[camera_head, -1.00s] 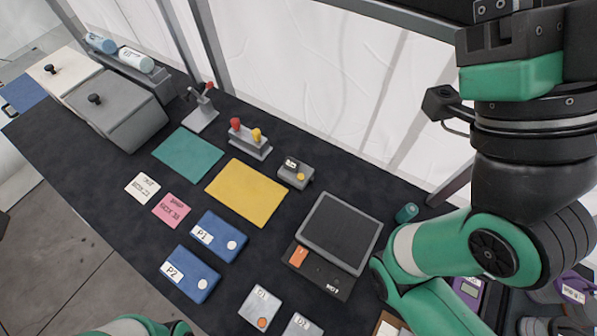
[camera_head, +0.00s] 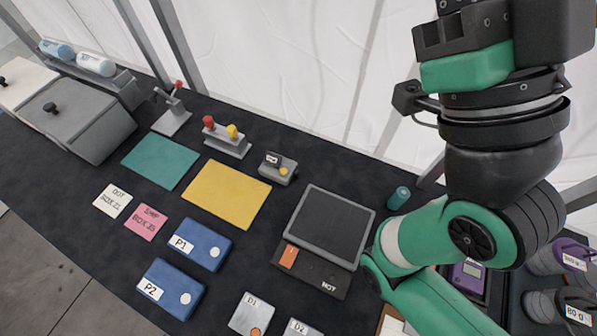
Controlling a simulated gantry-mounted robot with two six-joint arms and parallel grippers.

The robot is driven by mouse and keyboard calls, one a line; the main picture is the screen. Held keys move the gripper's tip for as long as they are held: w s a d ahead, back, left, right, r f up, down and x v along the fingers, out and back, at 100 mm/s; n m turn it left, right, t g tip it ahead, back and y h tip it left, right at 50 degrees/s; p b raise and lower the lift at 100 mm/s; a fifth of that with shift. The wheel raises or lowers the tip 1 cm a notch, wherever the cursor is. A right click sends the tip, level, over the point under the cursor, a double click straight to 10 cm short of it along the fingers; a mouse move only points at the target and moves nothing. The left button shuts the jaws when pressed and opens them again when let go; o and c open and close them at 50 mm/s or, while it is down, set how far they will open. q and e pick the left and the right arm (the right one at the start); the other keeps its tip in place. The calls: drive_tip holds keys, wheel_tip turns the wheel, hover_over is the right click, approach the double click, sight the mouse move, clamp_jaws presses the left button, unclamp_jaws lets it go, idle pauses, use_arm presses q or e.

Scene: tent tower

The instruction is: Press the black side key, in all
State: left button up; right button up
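I cannot tell for certain which part is the black side key. A grey device with a dark square plate (camera_head: 331,223) stands right of centre in the head view. On its front strip are an orange key (camera_head: 289,256) and a black area with white lettering (camera_head: 327,284), too small to read surely. A small grey box (camera_head: 279,167) behind it has a yellow button and a black label. My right arm comes in from the right, beside the plate device; its gripper is not visible. My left gripper is not in view either.
Blue boxes P1 (camera_head: 215,247) and P2 (camera_head: 170,303), light cards D1 (camera_head: 252,314) and D2, and yellow (camera_head: 226,195) and green (camera_head: 159,161) mats lie on the dark table. A teal cylinder (camera_head: 399,198) stands behind my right arm. Purple-lidded containers (camera_head: 557,253) are far right.

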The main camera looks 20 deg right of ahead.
clamp_jaws()
idle(1.4)
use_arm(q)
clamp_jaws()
